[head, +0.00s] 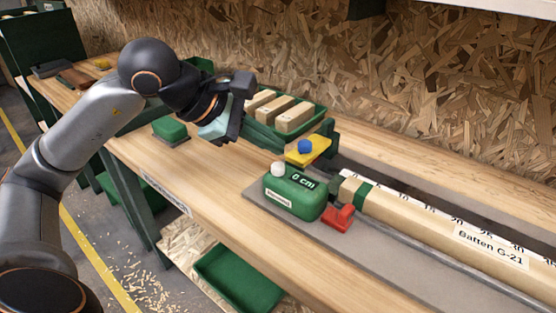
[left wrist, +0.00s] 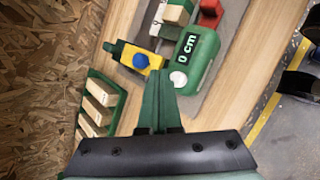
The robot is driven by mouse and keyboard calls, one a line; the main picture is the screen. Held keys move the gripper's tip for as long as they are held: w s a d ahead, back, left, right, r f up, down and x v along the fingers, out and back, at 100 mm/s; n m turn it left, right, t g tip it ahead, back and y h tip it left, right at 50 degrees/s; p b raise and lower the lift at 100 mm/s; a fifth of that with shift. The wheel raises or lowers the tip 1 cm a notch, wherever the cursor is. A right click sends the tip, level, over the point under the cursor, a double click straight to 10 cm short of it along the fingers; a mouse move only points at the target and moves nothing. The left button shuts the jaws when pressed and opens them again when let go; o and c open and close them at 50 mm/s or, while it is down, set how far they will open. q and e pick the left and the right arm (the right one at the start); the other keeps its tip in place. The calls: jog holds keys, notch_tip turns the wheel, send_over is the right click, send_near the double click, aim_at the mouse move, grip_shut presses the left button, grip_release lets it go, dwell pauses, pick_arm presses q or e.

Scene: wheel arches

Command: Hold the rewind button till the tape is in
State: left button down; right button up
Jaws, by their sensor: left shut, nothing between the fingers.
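The green tape device (head: 295,195) sits on a grey plate on the bench, its display reading "0 cm". It also shows in the left wrist view (left wrist: 203,55). A white round button (head: 278,168) stands on its top. Behind it is a yellow block (head: 318,153) with a blue button (head: 305,146). A numbered white strip (head: 420,207) runs along the batten (head: 440,225); I cannot tell whether it is tape or a fixed scale. My left gripper (left wrist: 159,75) is shut and empty, its green fingertips close to the white button and yellow block, apparently touching neither. My right gripper is out of view.
A red piece (head: 339,219) sits at the device's right. A green tray (head: 322,112) of wooden blocks stands behind my left gripper. A green block (head: 169,128) lies further left on the bench. The bench front, left of the device, is clear.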

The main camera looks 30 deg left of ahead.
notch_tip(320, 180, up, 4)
jog(key=p, duration=0.3)
dwell(0.3)
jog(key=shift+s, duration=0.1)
